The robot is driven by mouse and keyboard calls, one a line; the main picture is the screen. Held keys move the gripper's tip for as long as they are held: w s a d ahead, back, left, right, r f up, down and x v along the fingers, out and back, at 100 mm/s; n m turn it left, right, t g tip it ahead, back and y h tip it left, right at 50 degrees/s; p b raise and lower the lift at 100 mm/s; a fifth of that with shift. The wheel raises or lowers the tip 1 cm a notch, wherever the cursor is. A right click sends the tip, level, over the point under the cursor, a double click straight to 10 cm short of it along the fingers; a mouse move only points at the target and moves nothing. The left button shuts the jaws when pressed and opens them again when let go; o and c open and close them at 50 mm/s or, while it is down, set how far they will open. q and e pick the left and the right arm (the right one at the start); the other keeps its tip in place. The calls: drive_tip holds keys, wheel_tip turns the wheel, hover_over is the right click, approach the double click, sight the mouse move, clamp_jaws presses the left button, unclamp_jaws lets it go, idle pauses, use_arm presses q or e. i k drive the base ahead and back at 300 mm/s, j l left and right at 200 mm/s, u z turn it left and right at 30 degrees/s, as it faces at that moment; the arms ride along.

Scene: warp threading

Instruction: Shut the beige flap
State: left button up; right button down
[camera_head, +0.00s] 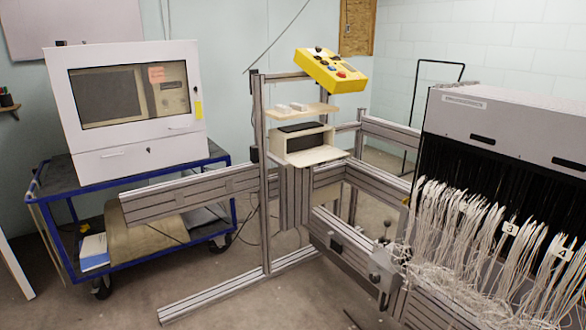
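A small beige box (291,147) stands on the metal frame in the middle of the view, below a wooden shelf. Its beige flap (318,155) is folded down and sticks out at the front, so the box is open. The inside of the box (312,143) looks dark. Neither of my grippers is in view.
A yellow control box (333,72) with buttons sits above the wooden shelf (300,112). A blue cart (128,263) carrying a white cabinet (128,148) stands at left. A grey machine (505,125) with white threads (470,225) fills the right. Aluminium rails (215,294) extend low in front.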

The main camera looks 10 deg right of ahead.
sight(308, 160)
drive_tip(key=i+z, duration=0.1)
drive_tip(key=i, duration=1.05)
drive_tip(key=i+u, duration=0.1)
drive_tip(key=i, duration=0.85)
drive_tip(key=i+l, duration=0.15)
drive_tip(key=i, duration=0.8)
drive_tip(key=u, duration=0.05)
